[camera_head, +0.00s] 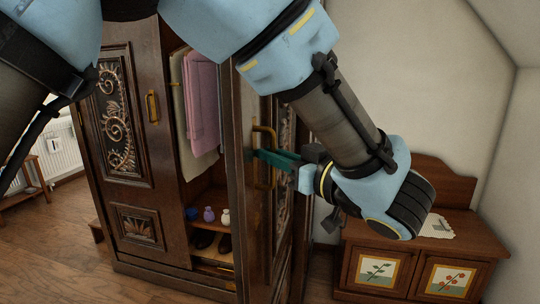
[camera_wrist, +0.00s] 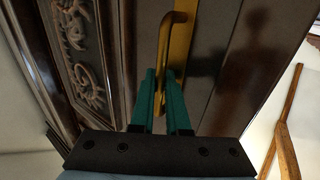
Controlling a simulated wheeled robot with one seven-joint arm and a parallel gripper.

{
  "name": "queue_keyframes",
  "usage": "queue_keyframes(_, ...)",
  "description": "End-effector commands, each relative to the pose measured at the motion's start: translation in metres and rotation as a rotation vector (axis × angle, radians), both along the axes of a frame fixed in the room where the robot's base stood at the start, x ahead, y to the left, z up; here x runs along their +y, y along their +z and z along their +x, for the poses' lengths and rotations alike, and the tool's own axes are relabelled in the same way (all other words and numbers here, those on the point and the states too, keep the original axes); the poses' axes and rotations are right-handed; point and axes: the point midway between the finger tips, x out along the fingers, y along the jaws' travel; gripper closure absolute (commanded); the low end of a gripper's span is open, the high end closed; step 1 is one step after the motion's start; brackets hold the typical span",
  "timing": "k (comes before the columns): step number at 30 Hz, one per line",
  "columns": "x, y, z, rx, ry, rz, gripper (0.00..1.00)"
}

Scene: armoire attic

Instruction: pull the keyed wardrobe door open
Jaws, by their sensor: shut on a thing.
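The dark carved wardrobe (camera_head: 160,200) stands at the centre left in the head view. Its right door (camera_head: 244,105) is swung open, showing the inside. A brass bar handle (camera_head: 266,130) is on this door. My gripper (camera_head: 258,155) has its green fingers shut on the handle. In the wrist view, the handle (camera_wrist: 176,40) runs between the fingers of my gripper (camera_wrist: 162,76), beside the carved door panel (camera_wrist: 82,45). The left door (camera_head: 127,165) is closed and has its own brass handle (camera_head: 152,106). I cannot make out a key.
Inside hang pink and cream cloths (camera_head: 203,100), above a shelf with small bottles (camera_head: 209,214) and dark shoes (camera_head: 225,243). A low painted cabinet (camera_head: 410,255) stands right of the open door. Wooden floor (camera_head: 45,235) is clear at the front left.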

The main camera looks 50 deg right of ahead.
Motion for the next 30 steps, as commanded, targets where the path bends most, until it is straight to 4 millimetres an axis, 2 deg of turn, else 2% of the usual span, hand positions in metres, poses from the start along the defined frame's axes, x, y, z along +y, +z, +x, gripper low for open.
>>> queue_keyframes(3,-0.001,0.0,0.001,-0.001,-0.002,-0.002,1.0)
queue_keyframes(4,-0.001,0.0,0.001,-0.001,-0.002,-0.002,0.84)
queue_keyframes(7,-0.001,0.0,0.001,0.0,-0.001,-0.001,0.74)
queue_keyframes(16,0.0,0.0,0.0,0.0,-0.001,-0.001,0.74)
queue_keyframes(19,0.0,-0.001,-0.005,0.001,-0.003,-0.001,0.74)
queue_keyframes(23,0.004,-0.002,-0.024,0.001,-0.004,-0.002,0.74)
queue_keyframes(30,0.014,-0.003,-0.071,0.001,-0.005,0.0,0.74)
